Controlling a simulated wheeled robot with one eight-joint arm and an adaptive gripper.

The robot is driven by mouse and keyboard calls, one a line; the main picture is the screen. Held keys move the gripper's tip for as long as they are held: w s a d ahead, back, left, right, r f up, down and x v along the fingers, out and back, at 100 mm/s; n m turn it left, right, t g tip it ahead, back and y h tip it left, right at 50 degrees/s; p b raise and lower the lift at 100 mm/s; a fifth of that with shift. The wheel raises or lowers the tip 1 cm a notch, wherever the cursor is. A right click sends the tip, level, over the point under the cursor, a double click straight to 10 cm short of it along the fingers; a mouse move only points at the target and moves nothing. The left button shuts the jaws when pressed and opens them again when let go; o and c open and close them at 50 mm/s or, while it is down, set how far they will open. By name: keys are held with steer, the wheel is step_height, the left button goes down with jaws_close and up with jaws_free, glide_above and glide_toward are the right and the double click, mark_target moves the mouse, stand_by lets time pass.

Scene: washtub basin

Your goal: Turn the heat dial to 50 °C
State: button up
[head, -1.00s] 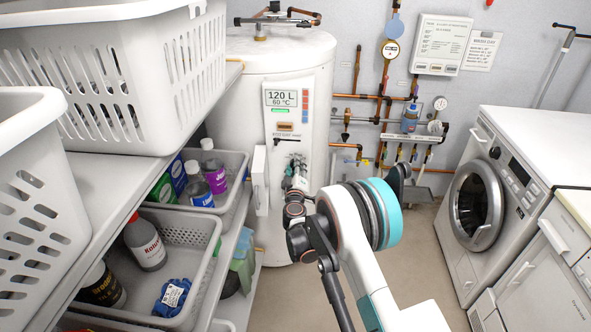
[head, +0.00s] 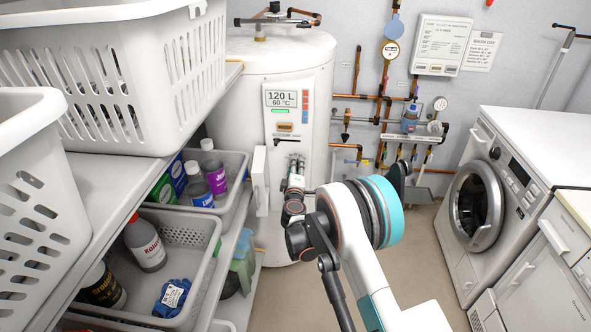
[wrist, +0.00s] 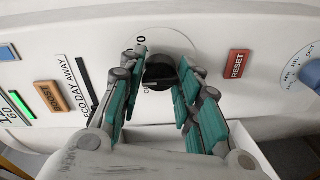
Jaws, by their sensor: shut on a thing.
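A black dial (wrist: 160,72) sits on a pale round face on the water heater's white front panel. In the wrist view my gripper (wrist: 161,73) has its green-padded fingers on either side of this dial, shut on it. Most of the printed scale is hidden by the fingers; a "0" shows at the upper left. In the head view my gripper (head: 296,165) is at the lower part of the heater panel and hides the dial. The heater's display (head: 281,98) reads 120 L and 60 °C.
An orange BOOST button (wrist: 48,96) and a mode slider lie left of the dial. A red RESET button (wrist: 237,64) and a blue knob (wrist: 311,75) lie right. A shelf with grey bins (head: 190,235) stands left of my arm; a washing machine (head: 520,180) stands right.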

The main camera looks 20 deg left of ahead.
steer(key=o, duration=1.1)
steer(key=v, duration=1.2)
